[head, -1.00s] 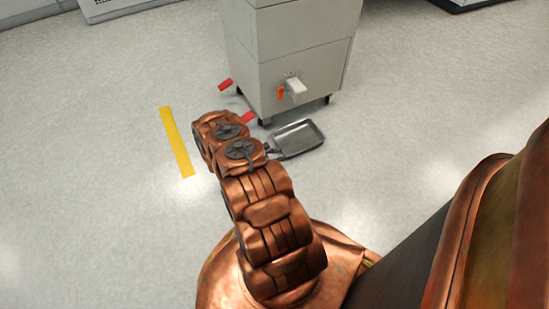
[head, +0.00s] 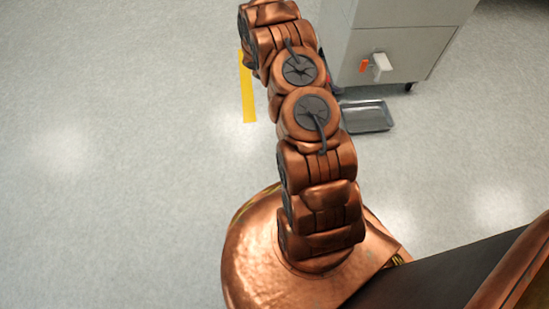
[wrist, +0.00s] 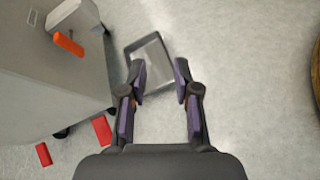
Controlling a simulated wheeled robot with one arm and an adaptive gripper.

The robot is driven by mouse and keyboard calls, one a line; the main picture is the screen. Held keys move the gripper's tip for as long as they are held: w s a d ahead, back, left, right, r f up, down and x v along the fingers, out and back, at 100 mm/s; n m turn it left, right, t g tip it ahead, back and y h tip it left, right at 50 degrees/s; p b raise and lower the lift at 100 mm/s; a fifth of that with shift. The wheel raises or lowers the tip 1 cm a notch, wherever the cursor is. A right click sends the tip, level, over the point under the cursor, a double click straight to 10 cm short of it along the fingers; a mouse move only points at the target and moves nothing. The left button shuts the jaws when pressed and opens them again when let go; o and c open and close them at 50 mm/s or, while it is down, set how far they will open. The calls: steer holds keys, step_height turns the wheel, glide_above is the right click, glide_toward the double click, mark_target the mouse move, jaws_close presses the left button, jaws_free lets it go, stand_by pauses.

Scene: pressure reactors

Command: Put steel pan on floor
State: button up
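The steel pan (head: 367,116) is a shallow grey rectangular tray. It appears to lie flat on the floor in front of the grey cabinet, partly behind my arm in the head view. In the wrist view the pan (wrist: 155,54) shows beyond my gripper, partly covered by the left finger. My gripper (wrist: 160,78) is open, its two dark fingers apart with only floor and the pan's near part visible between them. I cannot tell how far above the pan it is. The gripper itself does not show in the head view.
The grey cabinet (head: 400,35) on casters stands beside the pan, with an orange-handled valve (head: 375,66) on its front. Red floor marks (wrist: 102,130) lie near its base. A yellow floor strip (head: 249,88) lies left. Open floor (head: 120,150) spreads to the left.

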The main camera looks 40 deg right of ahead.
steer(key=s+a+r+m+t+y, duration=0.1)
steer(key=s+a+r+m+y, duration=0.1)
steer(key=a+r, duration=0.7)
steer(key=s+a+r+m+y, duration=0.2)
steer(key=s+a+r, duration=0.1)
steer(key=a+r, duration=0.55)
steer(key=s+a+r+t+y, duration=0.1)
steer(key=s+a+r+y, duration=0.1)
steer(key=s+a, duration=0.3)
steer(key=s+a+r+m+t+y, duration=0.1)
steer(key=s+a+r, duration=0.3)
steer(key=a, duration=0.7)
steer(key=s+a+r+m+t+y, duration=0.1)
steer(key=s+a+r+y, duration=0.2)
steer(key=s+a, duration=0.3)
steer(key=shift+s+a+r, duration=0.35)
steer(key=shift+a+r, duration=0.2)
steer(key=shift+a, duration=0.55)
